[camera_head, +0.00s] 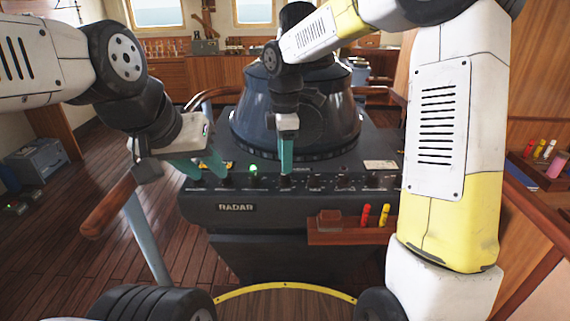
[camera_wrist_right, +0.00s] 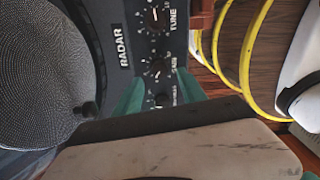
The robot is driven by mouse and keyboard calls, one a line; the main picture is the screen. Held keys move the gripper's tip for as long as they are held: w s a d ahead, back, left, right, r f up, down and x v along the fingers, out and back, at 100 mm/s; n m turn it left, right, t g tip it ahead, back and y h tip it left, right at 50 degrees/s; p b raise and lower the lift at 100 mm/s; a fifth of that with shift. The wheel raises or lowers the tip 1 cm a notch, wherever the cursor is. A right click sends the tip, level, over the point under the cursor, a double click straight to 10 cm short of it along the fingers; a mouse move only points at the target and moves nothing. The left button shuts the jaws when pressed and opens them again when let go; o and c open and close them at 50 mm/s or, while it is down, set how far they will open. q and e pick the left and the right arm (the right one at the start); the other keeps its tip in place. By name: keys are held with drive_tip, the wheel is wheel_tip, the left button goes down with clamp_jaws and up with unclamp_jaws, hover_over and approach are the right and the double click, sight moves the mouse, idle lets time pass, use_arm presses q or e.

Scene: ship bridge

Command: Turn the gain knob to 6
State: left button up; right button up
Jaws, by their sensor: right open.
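The gain knob (camera_wrist_right: 157,67) is a small dark round knob on the black radar panel, with a white scale around it. Its pointer reading is too small to tell. My right gripper (camera_wrist_right: 160,76) is open, with one teal fingertip on each side near this knob; whether they touch it I cannot tell. In the head view my right gripper (camera_head: 287,178) points down at the knob row of the radar console (camera_head: 205,208) and hides part of it. My left gripper (camera_head: 207,172) is open, its fingers apart over the left end of the row.
The tune knob (camera_wrist_right: 157,17) is beside the gain knob; another knob (camera_wrist_right: 163,100) lies between the fingers, partly hidden. A green lamp (camera_head: 253,169) glows on the panel. A wooden holder (camera_head: 340,237) with red and yellow markers sits at the front right. A wooden handrail (camera_head: 110,212) stands left.

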sight(285, 179)
wheel_tip(285, 179, down, 5)
idle(0.3)
clamp_jaws()
